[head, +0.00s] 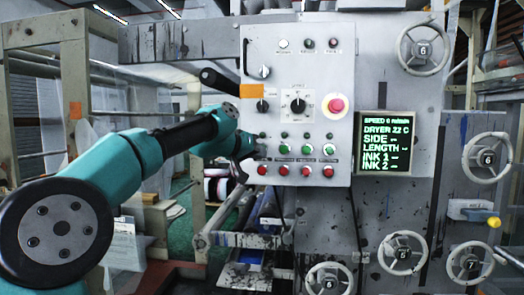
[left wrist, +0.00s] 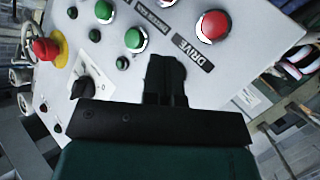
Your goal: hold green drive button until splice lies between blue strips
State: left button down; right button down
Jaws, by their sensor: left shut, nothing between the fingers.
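My left gripper (head: 247,163) is shut with nothing in it, at the lower left of the control panel. In the left wrist view its closed fingers (left wrist: 167,75) point at the panel beside the DRIVE label (left wrist: 192,51). They cover the spot where the green drive button sits, so that button is hidden and I cannot tell whether it is pressed. The red button (left wrist: 212,25) of the DRIVE pair shows beyond the label. Blue patches (head: 269,209) show in the machine below the panel; I cannot tell whether they are the strips. I cannot make out a splice. My right gripper is out of view.
The panel (head: 315,75) has other green buttons (head: 306,149), red buttons (head: 306,171) and a red emergency knob (head: 336,104) on yellow. Handwheels (head: 487,158) stand at the right. A black handle (head: 220,81) juts out above my arm.

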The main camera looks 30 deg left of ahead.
pick_arm(q)
jog(key=shift+w, duration=0.1)
jog(key=shift+w+a, duration=0.15)
jog(key=shift+w, duration=0.1)
